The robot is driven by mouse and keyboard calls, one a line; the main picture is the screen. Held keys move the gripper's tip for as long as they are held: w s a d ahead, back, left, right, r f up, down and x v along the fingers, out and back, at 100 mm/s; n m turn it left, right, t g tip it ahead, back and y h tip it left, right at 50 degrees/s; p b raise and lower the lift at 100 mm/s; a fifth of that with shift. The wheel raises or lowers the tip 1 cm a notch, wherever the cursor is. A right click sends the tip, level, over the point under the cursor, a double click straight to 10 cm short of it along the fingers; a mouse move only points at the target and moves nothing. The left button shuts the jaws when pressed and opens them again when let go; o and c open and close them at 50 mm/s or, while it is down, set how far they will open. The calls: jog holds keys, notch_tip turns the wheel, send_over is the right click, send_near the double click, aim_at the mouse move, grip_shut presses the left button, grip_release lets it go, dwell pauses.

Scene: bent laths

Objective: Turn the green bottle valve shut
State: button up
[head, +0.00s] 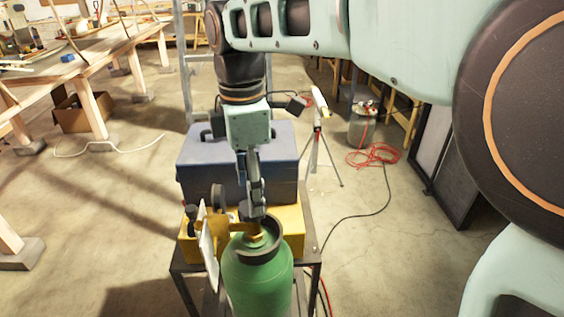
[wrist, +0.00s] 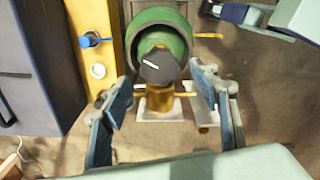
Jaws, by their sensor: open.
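The green bottle (head: 257,278) stands upright at the front of a dark metal cart, with a dark collar around its top. Its valve is a black knob (wrist: 158,67) with a short white line, on a brass body (wrist: 159,101). The white line slants down to the right in the wrist view. My gripper (head: 256,212) points down over the bottle's top. In the wrist view my gripper (wrist: 161,80) is open, one finger on each side of the knob, with gaps visible on both sides. In the head view my gripper largely hides the knob.
A blue toolbox (head: 236,150) and a yellow case (head: 290,222) sit close behind the bottle. A white plate (head: 208,262) and a dark round part (head: 217,196) stand just left of the valve. A tripod (head: 317,150) and red hose (head: 374,155) are farther back.

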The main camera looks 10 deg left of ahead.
jog(key=shift+f, duration=1.8)
jog(key=c, duration=1.2)
jog(key=shift+o, duration=0.2)
jog(key=shift+r+m, duration=0.1)
jog(key=shift+m, duration=0.2)
jog(key=m+p, duration=0.1)
jog(key=m, duration=0.4)
jog(key=shift+m+p, duration=0.3)
jog(key=shift+p, duration=0.1)
jog(key=m, duration=0.5)
jog(key=shift+m+p, duration=0.3)
jog(key=shift+p, duration=0.05)
